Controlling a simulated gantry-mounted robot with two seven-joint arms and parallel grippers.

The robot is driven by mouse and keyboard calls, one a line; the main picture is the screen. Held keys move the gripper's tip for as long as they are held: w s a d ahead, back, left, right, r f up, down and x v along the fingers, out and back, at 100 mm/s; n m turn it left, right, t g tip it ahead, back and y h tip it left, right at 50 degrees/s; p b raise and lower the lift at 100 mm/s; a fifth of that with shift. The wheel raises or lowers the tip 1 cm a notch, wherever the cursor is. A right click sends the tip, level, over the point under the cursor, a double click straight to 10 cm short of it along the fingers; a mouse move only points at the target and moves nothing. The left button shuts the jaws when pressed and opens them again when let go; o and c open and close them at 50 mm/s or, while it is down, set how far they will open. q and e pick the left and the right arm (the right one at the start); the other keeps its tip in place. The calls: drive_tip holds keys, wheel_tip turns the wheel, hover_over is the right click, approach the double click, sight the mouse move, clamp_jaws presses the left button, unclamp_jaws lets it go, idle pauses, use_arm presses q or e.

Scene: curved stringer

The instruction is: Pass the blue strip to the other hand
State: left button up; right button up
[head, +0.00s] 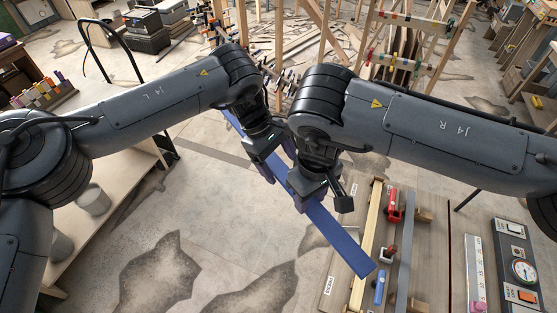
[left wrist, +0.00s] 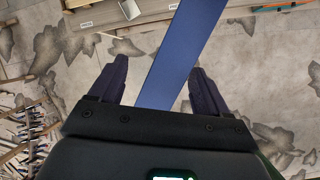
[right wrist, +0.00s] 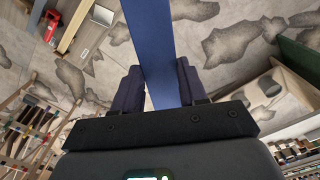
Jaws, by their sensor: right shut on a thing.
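The blue strip (head: 343,243) is long, flat and held in the air, slanting from upper left to lower right in the head view. My right gripper (head: 300,198) is shut on it near its middle. In the right wrist view the strip (right wrist: 150,38) runs between the two closed fingers (right wrist: 160,85). My left gripper (head: 271,168) is just up the strip from the right one. In the left wrist view its fingers (left wrist: 158,80) stand apart on either side of the strip (left wrist: 187,45), with a clear gap on the left side.
A bench at the lower right holds a wooden bar (head: 367,240), a grey metal bar (head: 405,250), a red tool (head: 394,205) and a control panel (head: 520,268). A shelf with cups (head: 93,199) stands at the left. Open floor lies between.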

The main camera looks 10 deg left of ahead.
use_arm(q)
drive_tip(key=c, duration=1)
use_arm(e)
drive_tip(key=shift+a, duration=0.1)
use_arm(q)
drive_tip(key=shift+w+r, duration=0.1)
drive_tip(key=shift+c, duration=0.2)
use_arm(e)
drive_tip(key=o, duration=0.8)
drive_tip(key=shift+s, duration=0.1)
use_arm(q)
clamp_jaws()
use_arm(e)
drive_tip(key=o, duration=0.5)
drive_tip(key=shift+c, duration=0.2)
